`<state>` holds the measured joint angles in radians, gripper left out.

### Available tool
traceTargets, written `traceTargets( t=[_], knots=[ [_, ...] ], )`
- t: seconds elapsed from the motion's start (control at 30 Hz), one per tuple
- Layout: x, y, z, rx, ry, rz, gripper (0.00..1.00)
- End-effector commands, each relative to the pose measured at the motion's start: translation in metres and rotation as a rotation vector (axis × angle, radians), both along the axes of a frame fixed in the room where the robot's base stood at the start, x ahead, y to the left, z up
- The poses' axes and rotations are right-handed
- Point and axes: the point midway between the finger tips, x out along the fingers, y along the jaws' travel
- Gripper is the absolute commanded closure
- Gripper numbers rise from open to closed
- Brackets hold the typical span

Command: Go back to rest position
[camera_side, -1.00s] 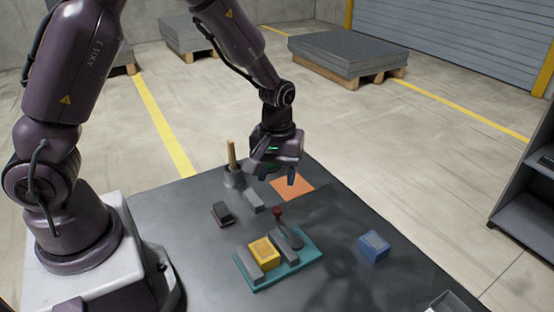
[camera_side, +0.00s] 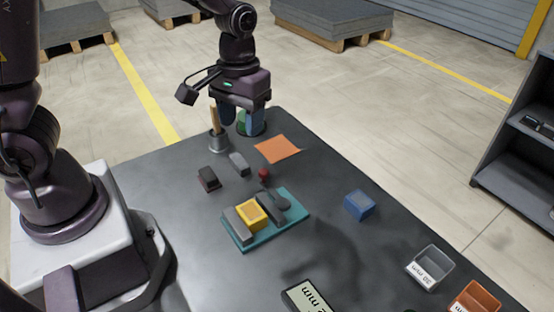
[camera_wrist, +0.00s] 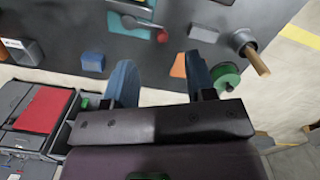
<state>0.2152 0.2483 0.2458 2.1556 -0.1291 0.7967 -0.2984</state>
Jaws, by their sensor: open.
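My gripper (camera_side: 240,112) is above the far corner of the dark table in the side view, pointing down. Its two blue fingers are apart with nothing between them. In the wrist view my gripper (camera_wrist: 158,85) also shows open and empty. A grey cup with a wooden handle (camera_side: 217,138) stands just left of and below it. A green round thing (camera_side: 243,123) is partly hidden behind the fingers; it also shows in the wrist view (camera_wrist: 226,76). I cannot tell whether the fingers touch it.
On the table (camera_side: 325,262) are a teal tray (camera_side: 290,222) with a yellow block (camera_side: 252,214), a blue block (camera_side: 360,205), small grey and dark blocks, a red-topped piece (camera_side: 264,175) and an orange sheet (camera_side: 277,149). Grey (camera_side: 430,267) and orange (camera_side: 476,298) bins stand at the lower right.

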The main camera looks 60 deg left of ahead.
Motion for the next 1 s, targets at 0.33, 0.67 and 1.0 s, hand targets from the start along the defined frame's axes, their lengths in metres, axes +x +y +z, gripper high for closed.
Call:
traceTargets(
  t=[0.33,0.67,1.0],
  knots=[
    [-0.069,-0.005,0.09,-0.004,-0.235,-0.348,0.49],
    [-0.115,0.0,0.137,0.108,-0.483,-0.424,0.49],
    [-0.118,0.003,0.149,0.126,-0.538,-0.403,0.49]
  ],
)
